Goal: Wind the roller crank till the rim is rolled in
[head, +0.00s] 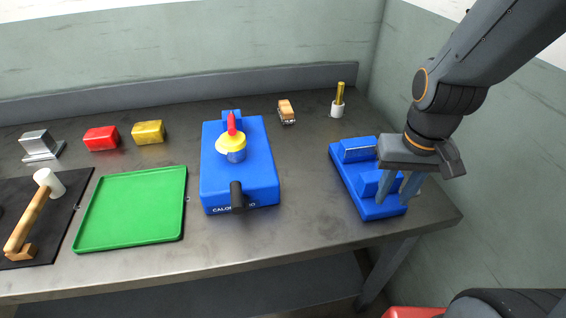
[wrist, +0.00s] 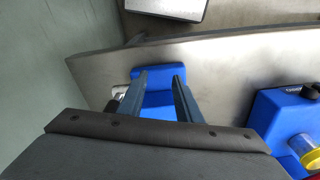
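A blue fixture (head: 339,172) with raised blocks and a silvery bar-like part (head: 359,153) stands at the right end of the bench. My gripper (head: 393,200) is over its front right part, fingers pointing down and apart. In the wrist view the fingers (wrist: 161,78) are spread with a blue block (wrist: 158,98) showing between and beyond them; contact cannot be told. A blue machine (head: 258,165) at mid-bench carries a yellow round piece (head: 230,140) with a red pointed top (head: 232,124), and a black handle (head: 236,196) at its front. No crank can be made out clearly on the right fixture.
A green tray (head: 133,241) and a mallet (head: 33,215) on a dark mat lie left. Red (head: 101,138) and yellow (head: 148,132) blocks, a small orange-topped item (head: 286,111) and a white holder (head: 337,109) stand at the back. Bare bench lies between the blue units.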

